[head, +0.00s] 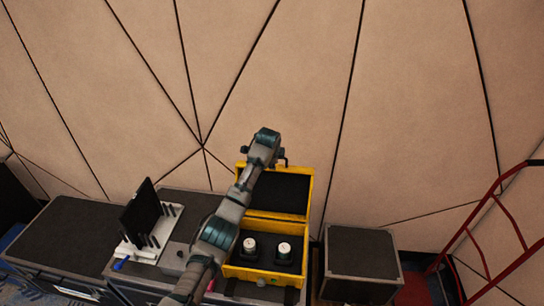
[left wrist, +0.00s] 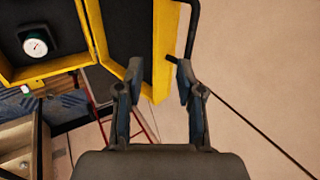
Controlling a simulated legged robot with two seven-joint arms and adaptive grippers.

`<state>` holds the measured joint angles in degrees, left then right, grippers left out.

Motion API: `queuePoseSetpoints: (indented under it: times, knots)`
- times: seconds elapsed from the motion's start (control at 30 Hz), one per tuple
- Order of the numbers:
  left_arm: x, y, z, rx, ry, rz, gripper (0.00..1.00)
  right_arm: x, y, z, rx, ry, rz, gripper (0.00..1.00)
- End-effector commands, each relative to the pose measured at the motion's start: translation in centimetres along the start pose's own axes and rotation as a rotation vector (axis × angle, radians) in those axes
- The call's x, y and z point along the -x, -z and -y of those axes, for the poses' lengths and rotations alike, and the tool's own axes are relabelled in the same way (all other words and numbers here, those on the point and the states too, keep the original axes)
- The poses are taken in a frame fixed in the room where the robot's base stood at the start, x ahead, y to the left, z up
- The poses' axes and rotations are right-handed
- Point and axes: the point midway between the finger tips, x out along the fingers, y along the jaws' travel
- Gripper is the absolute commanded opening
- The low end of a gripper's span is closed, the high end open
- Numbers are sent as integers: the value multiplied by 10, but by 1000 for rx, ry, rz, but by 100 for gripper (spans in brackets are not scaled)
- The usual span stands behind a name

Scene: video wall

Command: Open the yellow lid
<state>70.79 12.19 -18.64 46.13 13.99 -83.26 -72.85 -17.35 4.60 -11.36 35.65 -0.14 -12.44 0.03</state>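The yellow case (head: 263,276) sits on a dark box and holds two round white-faced gauges in its black interior. Its yellow lid (head: 310,192) stands raised at the back, its black inner face showing. My left arm reaches across the case's left side, and my left gripper (head: 281,159) is at the lid's top edge. In the left wrist view my left gripper (left wrist: 159,68) is open, with the yellow lid's (left wrist: 165,50) edge near and partly between the fingertips. A black bar (left wrist: 193,28) runs beside the lid to the right fingertip; contact is unclear. My right gripper is not seen.
Left of the case, a white stand (head: 150,238) holds a black panel (head: 139,212) on a dark box. A separate dark box (head: 361,253) stands to the right, then a red tubular frame (head: 483,247). A beige panelled wall (head: 290,80) rises behind.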

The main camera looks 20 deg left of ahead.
Motion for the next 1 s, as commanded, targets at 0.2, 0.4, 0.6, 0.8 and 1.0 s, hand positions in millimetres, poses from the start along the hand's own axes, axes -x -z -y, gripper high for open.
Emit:
queuePoseSetpoints:
  times: [0.2, 0.4, 0.6, 0.8, 1.0]
  knots:
    - [42, 0, 1, 1, 2, 0, 37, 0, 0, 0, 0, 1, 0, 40]
    - [58, 0, 1, 1, -1, 1, 37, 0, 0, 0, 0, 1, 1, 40]
    - [60, 0, 1, 1, -2, 1, 37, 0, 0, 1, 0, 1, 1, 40]
    - [52, 2, -8, 8, -8, 1, 37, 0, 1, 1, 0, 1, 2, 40]
    - [-12, 22, -96, 110, -55, -12, 37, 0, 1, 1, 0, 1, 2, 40]
